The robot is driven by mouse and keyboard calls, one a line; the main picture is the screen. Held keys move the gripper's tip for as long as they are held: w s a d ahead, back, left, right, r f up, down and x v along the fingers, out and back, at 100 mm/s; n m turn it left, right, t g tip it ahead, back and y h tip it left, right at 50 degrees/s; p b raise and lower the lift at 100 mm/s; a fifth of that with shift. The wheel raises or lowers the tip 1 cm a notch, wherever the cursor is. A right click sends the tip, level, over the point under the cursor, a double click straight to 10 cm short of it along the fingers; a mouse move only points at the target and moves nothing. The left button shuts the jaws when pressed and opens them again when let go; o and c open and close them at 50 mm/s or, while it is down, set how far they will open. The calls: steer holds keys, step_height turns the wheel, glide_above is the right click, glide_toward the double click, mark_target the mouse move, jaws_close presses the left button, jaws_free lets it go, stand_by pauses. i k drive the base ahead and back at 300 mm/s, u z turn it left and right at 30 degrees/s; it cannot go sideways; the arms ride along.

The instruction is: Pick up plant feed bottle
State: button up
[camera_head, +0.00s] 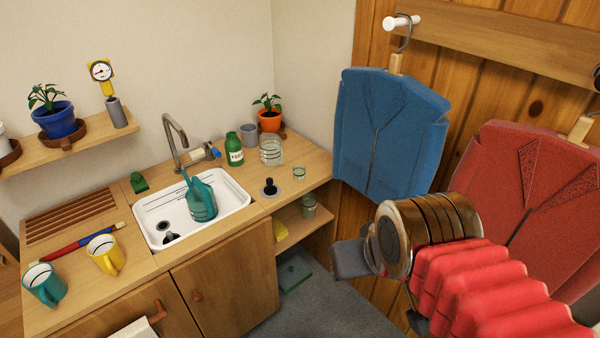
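The plant feed bottle (234,149) is green with a white label reading "FEED". It stands upright on the wooden counter at the back, right of the sink and just left of a clear glass jar. My gripper (384,289) is at the lower right, in front of the wooden wall and well apart from the bottle. Its two grey fingers look spread apart, with nothing seen between them. The gripper is partly hidden behind my wrist.
The sink (242,203) holds a teal watering can (201,200). Near the bottle are the tap (175,140), the glass jar (271,151), a grey cup (249,134) and an orange plant pot (270,121). A blue jacket (388,130) and a red jacket (530,190) hang at right.

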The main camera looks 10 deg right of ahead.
mark_target(232, 144)
steer(key=i, duration=0.95)
steer(key=z, duration=0.05)
steer(key=k, duration=1)
steer(key=u, duration=0.85)
steer(key=i, duration=0.45)
steer(key=u, duration=0.05)
